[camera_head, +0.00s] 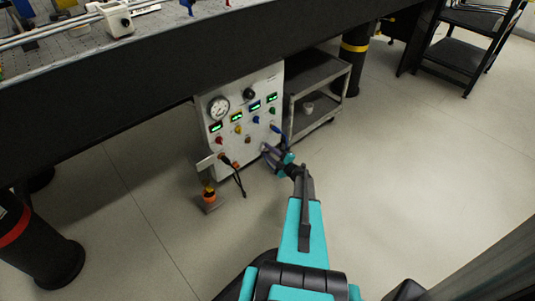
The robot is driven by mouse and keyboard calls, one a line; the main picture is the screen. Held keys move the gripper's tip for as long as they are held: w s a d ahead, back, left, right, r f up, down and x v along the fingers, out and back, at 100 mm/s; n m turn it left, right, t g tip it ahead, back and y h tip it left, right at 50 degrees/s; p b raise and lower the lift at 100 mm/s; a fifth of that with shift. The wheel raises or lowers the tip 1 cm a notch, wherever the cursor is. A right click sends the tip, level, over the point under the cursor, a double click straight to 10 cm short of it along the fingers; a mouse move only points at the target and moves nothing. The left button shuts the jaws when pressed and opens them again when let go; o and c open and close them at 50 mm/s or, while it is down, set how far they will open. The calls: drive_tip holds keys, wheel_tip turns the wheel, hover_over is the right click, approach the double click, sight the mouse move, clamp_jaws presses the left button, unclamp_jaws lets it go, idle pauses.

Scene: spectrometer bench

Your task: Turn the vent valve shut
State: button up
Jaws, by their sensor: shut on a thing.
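A white control panel (215,172) stands on the floor under the bench, with a round gauge, green displays and small coloured knobs on its face. My gripper (267,150) is at the panel's lower right, its fingers pointing at the face. It is shut on a small fitting there, which I take to be the vent valve; the fingers hide most of it, and its turn angle cannot be read. A blue lever-like part (276,128) shows just above the fingers.
A black cable (240,183) hangs from an orange-red fitting left of my gripper. A grey cart (335,100) is right of the panel.

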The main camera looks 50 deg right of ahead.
idle(0.3)
drive_tip(key=o, duration=1.1)
drive_tip(key=shift+c, duration=0.2)
drive_tip(key=s+a+p, duration=0.1)
drive_tip(key=s+p, duration=0.2)
drive_tip(key=s, duration=1)
drive_tip(key=shift+s, duration=0.35)
